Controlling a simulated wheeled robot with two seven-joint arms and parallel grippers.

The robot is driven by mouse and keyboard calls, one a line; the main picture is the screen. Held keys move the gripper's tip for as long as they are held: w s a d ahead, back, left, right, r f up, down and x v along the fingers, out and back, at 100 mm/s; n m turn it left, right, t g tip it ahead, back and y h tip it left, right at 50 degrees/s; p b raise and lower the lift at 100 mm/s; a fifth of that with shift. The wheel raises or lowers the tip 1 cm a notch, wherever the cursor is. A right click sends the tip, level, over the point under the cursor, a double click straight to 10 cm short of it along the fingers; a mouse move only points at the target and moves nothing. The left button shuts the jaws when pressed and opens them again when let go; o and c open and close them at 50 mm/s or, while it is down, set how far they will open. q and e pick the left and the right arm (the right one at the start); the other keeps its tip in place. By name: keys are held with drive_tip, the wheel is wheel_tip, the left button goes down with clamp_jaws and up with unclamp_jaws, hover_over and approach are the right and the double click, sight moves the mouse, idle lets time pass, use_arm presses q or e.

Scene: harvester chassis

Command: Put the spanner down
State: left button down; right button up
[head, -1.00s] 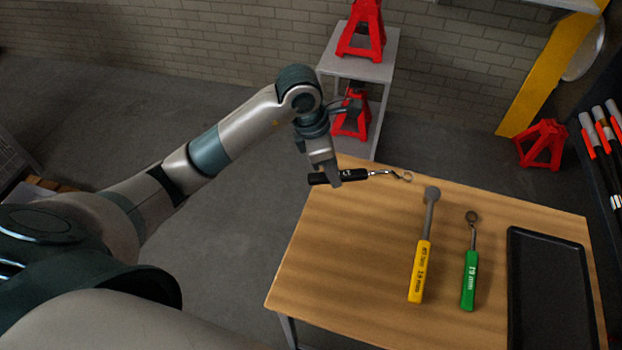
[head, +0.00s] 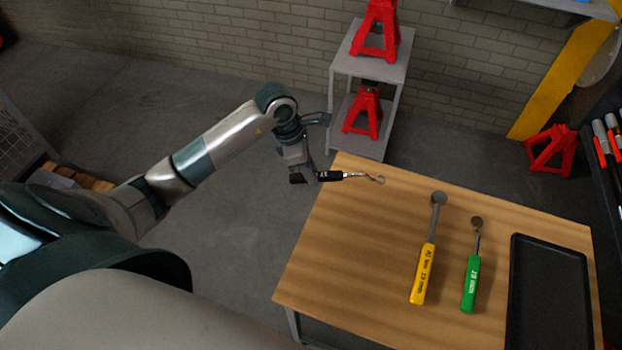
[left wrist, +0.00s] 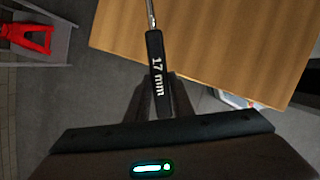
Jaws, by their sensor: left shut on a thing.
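A spanner with a black handle and a thin metal shaft ending in a ring (head: 345,177) is in my left gripper (head: 308,178). The gripper is shut on the black handle. In the left wrist view the handle (left wrist: 157,75) reads "17 mm" and sits between the fingers. In the head view the handle lies at the far left edge of the wooden table (head: 340,245), with the ring end reaching over the tabletop. In the wrist view the gripper is over the grey floor, off the table's edge. My right gripper is not in view.
A yellow-handled spanner (head: 424,272) and a green-handled one (head: 470,283) lie on the table. A black tray (head: 550,295) lies at the right. Red stands (head: 364,112) sit on a grey shelf unit (head: 343,67) behind. The table's left part is bare.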

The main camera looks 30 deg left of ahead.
use_arm(q)
wheel_tip(320, 180, down, 3)
drive_tip(key=shift+r+p, duration=0.1)
drive_tip(key=shift+p, duration=0.55)
drive_tip(key=shift+f, duration=0.45)
